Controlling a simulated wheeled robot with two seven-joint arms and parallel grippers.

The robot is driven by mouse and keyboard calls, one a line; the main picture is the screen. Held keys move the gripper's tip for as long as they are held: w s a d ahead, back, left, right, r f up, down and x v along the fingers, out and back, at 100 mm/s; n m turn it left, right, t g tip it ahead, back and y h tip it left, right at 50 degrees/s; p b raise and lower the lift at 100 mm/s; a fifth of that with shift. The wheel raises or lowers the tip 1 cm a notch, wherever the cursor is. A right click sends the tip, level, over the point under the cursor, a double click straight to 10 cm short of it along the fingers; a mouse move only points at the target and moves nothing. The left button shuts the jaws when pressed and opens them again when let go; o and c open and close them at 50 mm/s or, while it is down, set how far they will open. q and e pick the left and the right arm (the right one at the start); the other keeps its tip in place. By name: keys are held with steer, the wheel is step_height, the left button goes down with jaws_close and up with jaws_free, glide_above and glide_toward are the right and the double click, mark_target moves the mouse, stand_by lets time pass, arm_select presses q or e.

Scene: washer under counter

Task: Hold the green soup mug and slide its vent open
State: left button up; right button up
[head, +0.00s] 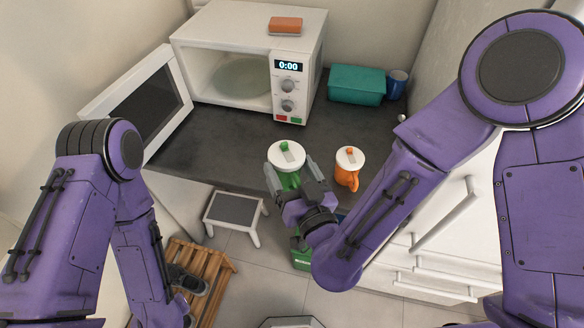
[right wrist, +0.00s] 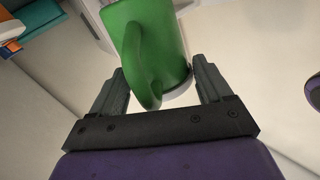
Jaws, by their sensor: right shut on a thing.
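The green soup mug (head: 287,180) has a white lid (head: 284,161) with a small green vent slider (head: 284,146) on top. My right gripper (head: 294,174) is shut on the mug, with one finger on each side, near the counter's front edge. In the right wrist view the green mug body (right wrist: 172,38) sits between the two fingers, its handle (right wrist: 140,65) pointing toward the palm. The white lid rim shows at its lower right. My left gripper (head: 190,282) is low at the left near the wooden crate, partly hidden by its arm; its jaws are unclear.
An orange mug with a white lid (head: 347,178) stands right of the green one. The microwave (head: 308,60) is behind, its door (head: 140,105) open to the left. A teal box (head: 356,86) and blue cup (head: 396,86) stand back right. Counter (head: 215,145) is clear at left.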

steer(key=shift+d, duration=0.1)
steer(key=shift+f, duration=0.15)
steer(key=shift+w+d+f+b, duration=0.25)
steer(key=shift+w+f+b, duration=1.45)
steer(key=shift+w+f, duration=0.5)
steer(key=shift+w+d+f+b, duration=0.2)
steer(key=shift+w+f+b, duration=1.6)
steer(key=shift+w, duration=0.7)
steer(key=shift+w+d+f+b, duration=0.25)
steer(key=shift+w+f+b, duration=1.3)
steer(key=shift+w+f, duration=0.7)
steer(key=shift+s+f+b, duration=0.1)
steer(key=shift+f+b, duration=0.2)
steer(key=shift+b, duration=0.05)
steer(key=o, duration=0.8)
steer(key=shift+o, duration=0.4)
steer(key=shift+w, duration=0.2)
steer(key=shift+r, duration=0.1)
